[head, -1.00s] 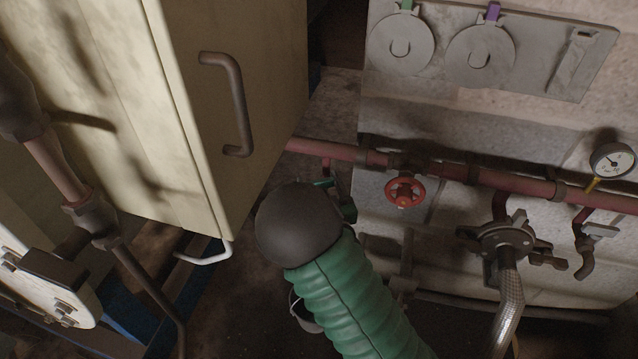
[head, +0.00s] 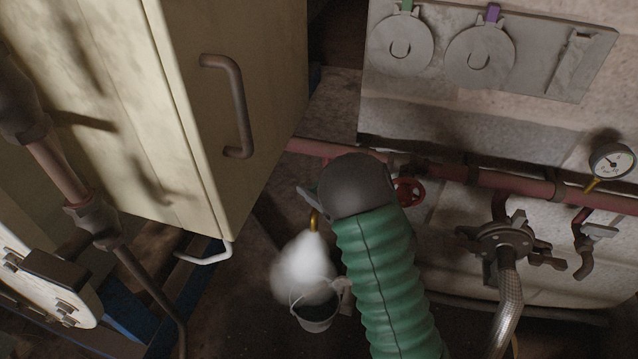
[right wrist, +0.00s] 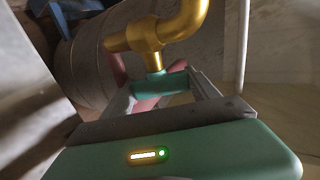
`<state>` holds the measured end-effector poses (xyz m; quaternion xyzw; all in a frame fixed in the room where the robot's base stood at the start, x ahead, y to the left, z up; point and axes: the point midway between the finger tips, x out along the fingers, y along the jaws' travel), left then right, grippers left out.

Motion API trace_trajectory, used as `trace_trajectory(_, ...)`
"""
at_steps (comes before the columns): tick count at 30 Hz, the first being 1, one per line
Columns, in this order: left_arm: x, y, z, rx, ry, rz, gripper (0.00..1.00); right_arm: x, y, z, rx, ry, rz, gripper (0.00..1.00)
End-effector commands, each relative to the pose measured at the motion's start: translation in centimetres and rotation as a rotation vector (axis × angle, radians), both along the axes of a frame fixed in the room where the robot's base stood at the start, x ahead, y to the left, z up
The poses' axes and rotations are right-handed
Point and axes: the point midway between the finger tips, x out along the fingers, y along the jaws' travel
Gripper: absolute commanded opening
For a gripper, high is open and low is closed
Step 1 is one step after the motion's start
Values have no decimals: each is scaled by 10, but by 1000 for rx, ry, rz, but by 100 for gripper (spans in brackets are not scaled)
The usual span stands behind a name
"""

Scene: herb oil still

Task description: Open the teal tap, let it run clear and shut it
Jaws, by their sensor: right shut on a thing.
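The teal tap handle (right wrist: 160,84) shows in the right wrist view, under a brass pipe (right wrist: 157,35). My right gripper (right wrist: 162,92) is shut on the handle, with a finger at each side. In the head view my right gripper (head: 309,194) is mostly hidden behind its dark wrist cap and green sleeve, and the handle cannot be made out there. Below it a brass spout (head: 314,220) shows, with a white cloud (head: 304,268) coming out downwards. A grey bucket (head: 317,321) stands on the floor under the cloud.
A cream cabinet (head: 265,60) with a bar handle stands at the left. A red pipe (head: 520,183) runs along the wall with a red handwheel (head: 408,191), partly behind my arm. A gauge (head: 612,161) and a braided hose (head: 508,300) are at the right.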

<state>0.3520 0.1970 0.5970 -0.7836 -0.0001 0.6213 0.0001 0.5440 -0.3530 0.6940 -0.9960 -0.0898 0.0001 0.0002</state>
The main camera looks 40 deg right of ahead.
Motion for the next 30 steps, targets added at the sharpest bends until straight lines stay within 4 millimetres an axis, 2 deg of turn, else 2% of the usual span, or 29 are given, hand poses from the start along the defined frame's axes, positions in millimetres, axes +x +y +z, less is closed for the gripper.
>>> trace_trajectory(14, 0, 0, 0, 0, 0, 0, 36, 0, 0, -1, -1, 3, 16, 29)
trace_trajectory(15, 0, 0, 0, 0, 0, 0, 36, 0, 0, -1, -1, 3, 16, 74)
trace_trajectory(18, 0, 0, 0, 0, 0, 0, 36, 0, 0, -1, 0, 2, 16, 87)
trace_trajectory(19, 0, 0, 0, 0, 0, 0, 36, 0, 0, -1, 0, 2, 16, 91)
trace_trajectory(30, 0, 0, 0, 0, 0, 0, 36, 0, 0, 0, 0, 1, 17, 91)
